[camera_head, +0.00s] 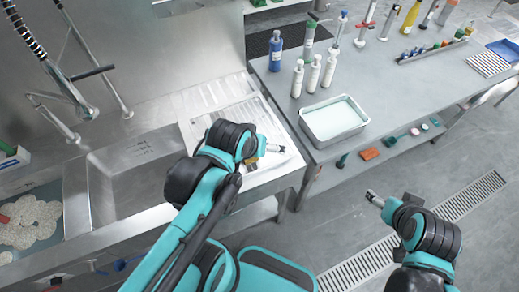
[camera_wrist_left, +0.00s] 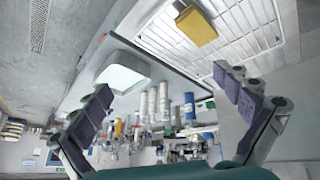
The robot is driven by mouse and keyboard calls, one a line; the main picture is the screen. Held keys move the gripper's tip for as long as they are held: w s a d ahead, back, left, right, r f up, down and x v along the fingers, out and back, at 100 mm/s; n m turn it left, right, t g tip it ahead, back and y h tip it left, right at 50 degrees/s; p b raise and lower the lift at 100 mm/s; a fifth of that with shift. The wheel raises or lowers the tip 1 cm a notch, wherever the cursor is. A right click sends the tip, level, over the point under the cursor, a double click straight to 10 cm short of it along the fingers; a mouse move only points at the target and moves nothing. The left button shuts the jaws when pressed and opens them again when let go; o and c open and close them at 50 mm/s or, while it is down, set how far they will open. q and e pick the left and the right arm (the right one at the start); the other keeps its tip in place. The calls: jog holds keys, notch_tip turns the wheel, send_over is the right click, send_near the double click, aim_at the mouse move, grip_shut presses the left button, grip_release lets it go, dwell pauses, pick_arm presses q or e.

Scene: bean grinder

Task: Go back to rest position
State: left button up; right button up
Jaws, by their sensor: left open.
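My left gripper (camera_head: 275,149) is over the drainboard beside the sink, near the front corner of the grey table. In the left wrist view my left gripper (camera_wrist_left: 163,84) has its two fingers spread wide, with nothing between them. A yellow block (camera_wrist_left: 196,26) lies on the drainboard in that view, apart from the fingers. In the head view only a small yellowish bit shows beside the left gripper. My right gripper (camera_head: 375,199) hangs over the floor in front of the table; it is too small to tell its finger opening.
The grey table (camera_head: 420,88) carries a white-filled tray (camera_head: 334,118), several bottles and a blue bottle (camera_head: 275,52). A steel sink (camera_head: 135,175) lies left of my left arm. Small coloured items sit on a lower shelf. The floor around my right gripper is clear.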

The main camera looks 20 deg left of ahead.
pick_arm(q)
jog(key=m, duration=0.1)
jog(key=s+d+m, duration=0.1)
jog(key=m, duration=0.1)
jog(key=shift+t, duration=0.4)
notch_tip(320, 180, down, 6)
jog(key=b, duration=0.6)
